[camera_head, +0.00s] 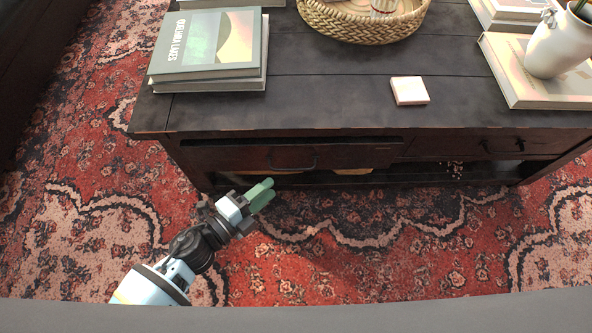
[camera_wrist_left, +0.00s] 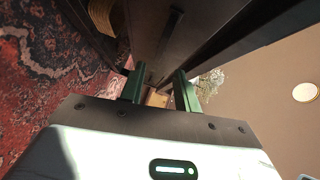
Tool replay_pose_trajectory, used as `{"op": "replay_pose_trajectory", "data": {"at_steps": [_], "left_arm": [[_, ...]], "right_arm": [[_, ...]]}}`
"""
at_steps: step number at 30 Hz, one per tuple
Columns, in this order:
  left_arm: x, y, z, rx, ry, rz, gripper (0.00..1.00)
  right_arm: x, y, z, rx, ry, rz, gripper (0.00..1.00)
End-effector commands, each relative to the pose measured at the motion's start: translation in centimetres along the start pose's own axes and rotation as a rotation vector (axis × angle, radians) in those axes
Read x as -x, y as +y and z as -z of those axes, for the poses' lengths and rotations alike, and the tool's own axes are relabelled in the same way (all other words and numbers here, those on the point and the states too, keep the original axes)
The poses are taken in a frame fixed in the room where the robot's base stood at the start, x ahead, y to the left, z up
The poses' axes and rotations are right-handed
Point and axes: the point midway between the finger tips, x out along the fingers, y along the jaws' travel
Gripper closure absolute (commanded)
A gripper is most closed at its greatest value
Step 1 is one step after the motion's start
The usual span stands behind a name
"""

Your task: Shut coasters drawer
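The dark wooden coffee table has a left drawer (camera_head: 240,158) with a dark handle (camera_head: 293,165) on its front. A dark gap shows above this drawer front, which seems to stand slightly out; how far is hard to tell. My left gripper (camera_head: 262,194) is below and in front of the drawer, near its handle, apart from it. Its green fingers are spread and hold nothing; they also show in the left wrist view (camera_wrist_left: 159,90), with a dark wooden front beyond them. No label marks which drawer is for coasters. My right gripper is not in view.
A right drawer (camera_head: 470,146) looks flush. On the tabletop (camera_head: 330,100) are books (camera_head: 208,45), a wicker basket (camera_head: 365,25), a small pale square block (camera_head: 409,91) and a white vase (camera_head: 558,45) on more books. Red patterned rug (camera_head: 380,265) lies clear in front.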

Motion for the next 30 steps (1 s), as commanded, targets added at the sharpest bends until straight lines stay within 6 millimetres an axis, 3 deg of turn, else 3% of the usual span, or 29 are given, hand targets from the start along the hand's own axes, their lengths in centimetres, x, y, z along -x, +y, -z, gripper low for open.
{"op": "replay_pose_trajectory", "data": {"at_steps": [5, 18, 30], "left_arm": [[-0.8, 0.0, 0.0, 0.002, -0.001, 0.001, 0.68], [-6.8, 0.1, 0.0, 0.003, -0.001, 0.001, 0.68], [-7.8, -0.1, 0.0, 0.004, -0.003, 0.001, 0.68]], "right_arm": [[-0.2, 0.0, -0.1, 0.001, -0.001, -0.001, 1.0], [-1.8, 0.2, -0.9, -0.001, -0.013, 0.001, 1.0], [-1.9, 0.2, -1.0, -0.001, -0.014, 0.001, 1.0]]}}
